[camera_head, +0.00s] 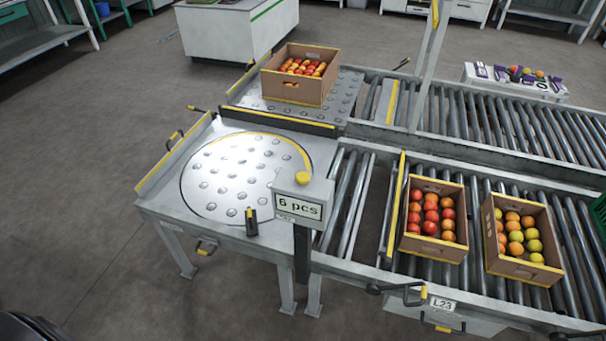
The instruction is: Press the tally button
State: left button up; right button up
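The tally counter (300,203) is a grey box on a dark post at the near edge of the conveyor table, and its display reads "6 pcs". A round yellow button (303,178) sits on top of the box, raised above it. Nothing covers or touches the button. Neither of my grippers can be made out in the head view.
A ball-transfer table (205,196) with a round plate lies left of the counter. A small black lever (251,226) stands near the counter.

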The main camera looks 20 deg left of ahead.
pick_arm(q)
jog(key=shift+c, duration=0.4)
grip_shut()
